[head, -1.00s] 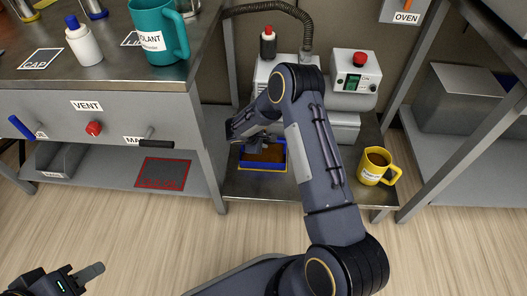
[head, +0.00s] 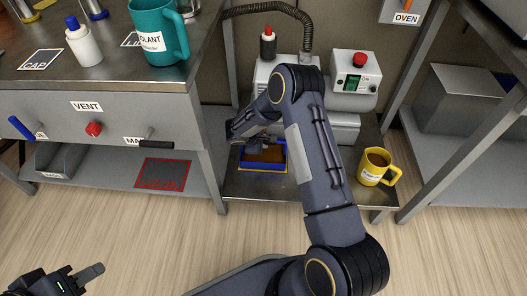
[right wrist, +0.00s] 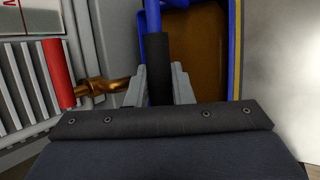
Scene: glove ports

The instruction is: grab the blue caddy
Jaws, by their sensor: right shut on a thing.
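The blue caddy (head: 264,166) sits on the low metal shelf inside a yellow outline, with brown contents in it. In the right wrist view its blue wall (right wrist: 233,50) and its handle with a black grip (right wrist: 159,65) show. My right gripper (head: 256,142) is at the caddy's handle, and in the right wrist view its fingers (right wrist: 160,88) are shut on the black grip from both sides. The forearm hides part of the area around the caddy. My left gripper (head: 84,278) is at the bottom left, away from the caddy; its opening is unclear.
A yellow mug (head: 372,168) stands on the low shelf to the right. A white machine with a red knob (head: 354,80) stands behind. The bench with drawers (head: 100,120) is at left, with a teal jug (head: 160,35) on top. A red-outlined mat (head: 162,174) lies on its lower shelf.

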